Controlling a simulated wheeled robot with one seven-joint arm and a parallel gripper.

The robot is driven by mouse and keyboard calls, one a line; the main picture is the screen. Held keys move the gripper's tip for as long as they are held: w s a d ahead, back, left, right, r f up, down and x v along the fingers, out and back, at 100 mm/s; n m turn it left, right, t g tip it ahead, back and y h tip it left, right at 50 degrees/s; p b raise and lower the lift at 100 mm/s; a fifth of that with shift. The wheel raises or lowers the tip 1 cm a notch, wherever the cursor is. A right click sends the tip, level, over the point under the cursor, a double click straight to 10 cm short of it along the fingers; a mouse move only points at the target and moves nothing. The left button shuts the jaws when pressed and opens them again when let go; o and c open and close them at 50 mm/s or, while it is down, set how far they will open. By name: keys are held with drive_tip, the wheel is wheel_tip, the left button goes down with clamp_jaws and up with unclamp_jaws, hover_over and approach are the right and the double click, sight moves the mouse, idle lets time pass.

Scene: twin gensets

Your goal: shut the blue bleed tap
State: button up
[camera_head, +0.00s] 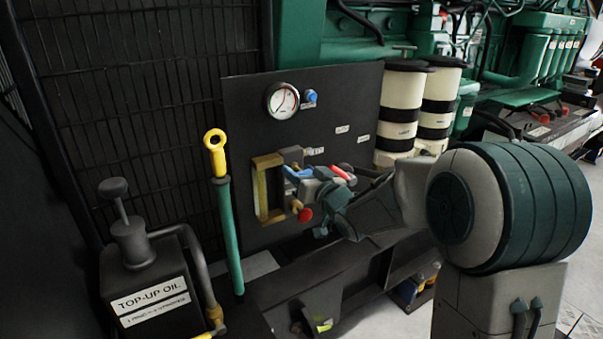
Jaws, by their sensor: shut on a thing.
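The blue bleed tap (297,173) shows as a short blue lever on the lower part of a dark upright panel (232,110). My gripper (304,186) is at this lever, reaching in from the right, and its jaws are shut on it. The jaws hide part of the lever and the valve body behind it. The lever's exact angle is hard to tell.
A red lever (343,174) and a red knob (305,215) sit close to my gripper. A brass-coloured frame (260,190) stands just left. A gauge (282,100) and small blue knob (310,97) are above. A yellow-ringed green handle (226,220) stands further left.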

drive_tip(key=o, duration=0.9)
drive_tip(key=shift+d, duration=0.1)
drive_tip(key=p+v, duration=0.1)
drive_tip(key=v, duration=1.2)
drive_tip(key=shift+s+d, duration=0.3)
drive_tip(key=s+d+r+m+g+h+p, duration=0.45)
drive_tip(key=d+r+h+p, duration=0.25)
drive_tip(key=d+h+p, duration=0.4)
drive_tip(key=s+r+g+p, duration=0.2)
drive_tip(key=s+p, duration=0.1)
drive_tip(key=s, duration=0.3)
drive_tip(key=s+r+g+p, duration=0.1)
drive_tip(key=s+g+p, duration=0.2)
drive_tip(key=s, duration=0.3)
drive_tip(key=s+r+g+y+p, duration=0.1)
drive_tip(key=s+r+g+p, duration=0.1)
drive_tip(key=s, duration=0.4)
drive_tip(key=shift+s+a+r+g+p, duration=0.15)
drive_tip(key=shift+a+r+g+p, duration=0.2)
drive_tip(key=shift+p, duration=0.45)
